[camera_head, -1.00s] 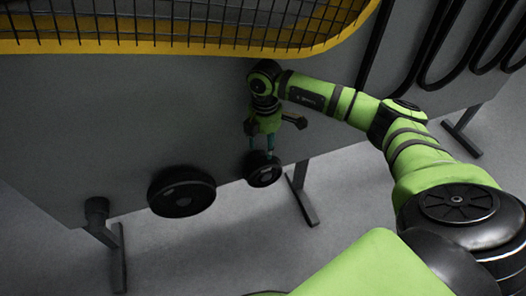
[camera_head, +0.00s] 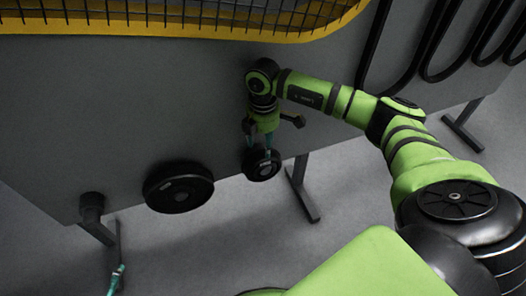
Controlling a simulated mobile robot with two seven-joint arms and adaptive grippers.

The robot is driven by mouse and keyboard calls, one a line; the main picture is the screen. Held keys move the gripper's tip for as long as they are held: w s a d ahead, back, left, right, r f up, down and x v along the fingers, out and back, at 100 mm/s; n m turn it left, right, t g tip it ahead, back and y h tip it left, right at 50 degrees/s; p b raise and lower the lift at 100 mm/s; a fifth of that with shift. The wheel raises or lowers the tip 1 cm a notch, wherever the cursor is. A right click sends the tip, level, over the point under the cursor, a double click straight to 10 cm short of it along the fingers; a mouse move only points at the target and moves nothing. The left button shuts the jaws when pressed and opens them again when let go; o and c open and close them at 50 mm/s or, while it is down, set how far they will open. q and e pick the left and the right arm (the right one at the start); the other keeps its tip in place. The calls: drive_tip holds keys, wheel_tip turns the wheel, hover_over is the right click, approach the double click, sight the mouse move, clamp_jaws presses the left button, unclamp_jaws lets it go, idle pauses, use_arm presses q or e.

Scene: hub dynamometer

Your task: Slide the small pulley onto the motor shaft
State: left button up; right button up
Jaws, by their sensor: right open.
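A small dark pulley (camera_head: 261,166) with a pale centre is in front of the grey panel, right of the larger wheel. My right gripper (camera_head: 260,148) comes down to it from above. Its teal fingers are apart and open, with their tips at the pulley's upper edge. I cannot tell whether they touch it. No motor shaft can be made out; whether one is behind the pulley is hidden. At the lower left a teal finger of my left gripper (camera_head: 117,277) shows, too little to tell its opening.
A larger black wheel (camera_head: 178,188) is on the panel to the left. A dark cylinder (camera_head: 91,206) projects farther left. A yellow-framed mesh guard (camera_head: 200,30) is above. Black belts (camera_head: 440,45) hang at the upper right. Stand legs (camera_head: 303,192) reach the floor below.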

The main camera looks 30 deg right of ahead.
sight(263, 155)
use_arm(q)
drive_tip(key=w+d+r+t+h+b, duration=0.2)
drive_tip(key=w+d+r+t, duration=0.2)
drive_tip(key=w+r+t, duration=0.45)
use_arm(e)
wheel_tip(263, 155, down, 2)
drive_tip(key=shift+f, duration=0.15)
wheel_tip(263, 155, down, 2)
drive_tip(key=shift+f+b, duration=0.2)
drive_tip(key=shift+b, duration=0.7)
use_arm(q)
drive_tip(key=s+d+r+m+t+h, duration=0.1)
drive_tip(key=s+r+t+h, duration=0.1)
drive_tip(key=r, duration=0.4)
drive_tip(key=s+d+r+m+t+h, duration=0.1)
drive_tip(key=s+d+r+t+h, duration=0.1)
drive_tip(key=r, duration=0.5)
drive_tip(key=shift+s+d+r+t, duration=0.15)
drive_tip(key=shift+d+r+t, duration=0.1)
drive_tip(key=shift+t, duration=0.1)
use_arm(e)
drive_tip(key=shift+f, duration=0.35)
clamp_jaws()
use_arm(q)
drive_tip(key=shift+r, duration=0.1)
use_arm(e)
drive_tip(key=shift+r, duration=0.1)
